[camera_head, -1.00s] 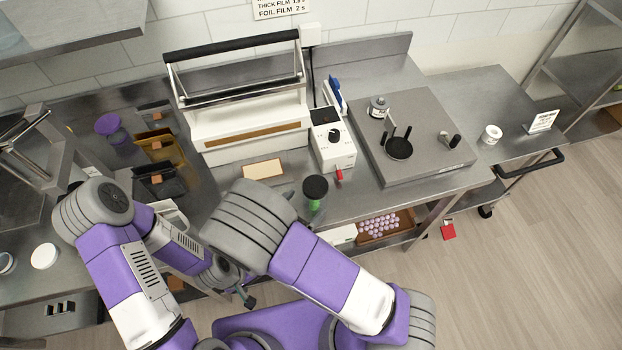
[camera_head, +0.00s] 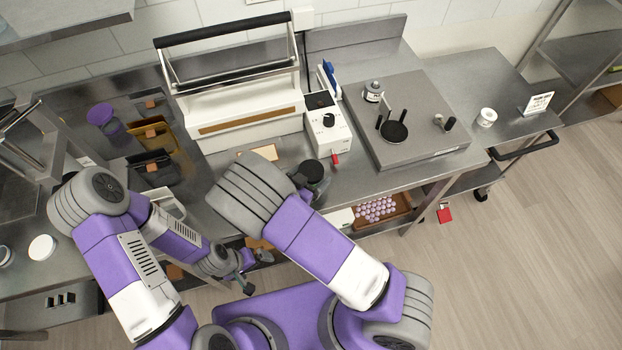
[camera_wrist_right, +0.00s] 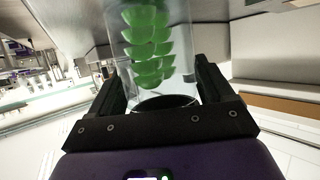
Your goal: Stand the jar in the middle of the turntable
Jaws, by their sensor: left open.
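The jar (camera_head: 314,170), clear with a black lid, stands at the front edge of the counter. My right gripper (camera_wrist_right: 160,85) has one finger on each side of the jar, with a gap visible at the left finger. In the head view my right gripper (camera_head: 300,178) is mostly hidden behind its arm. My left gripper (camera_head: 254,272) is open and low, in front of the counter.
A white control box (camera_head: 328,135) and a bar sealer (camera_head: 240,105) stand behind the jar. The steel platform (camera_head: 425,150) also carries a small grey-lidded pot (camera_head: 373,91) and a metal post (camera_head: 445,122). A tray of purple pieces (camera_head: 398,218) is below the counter.

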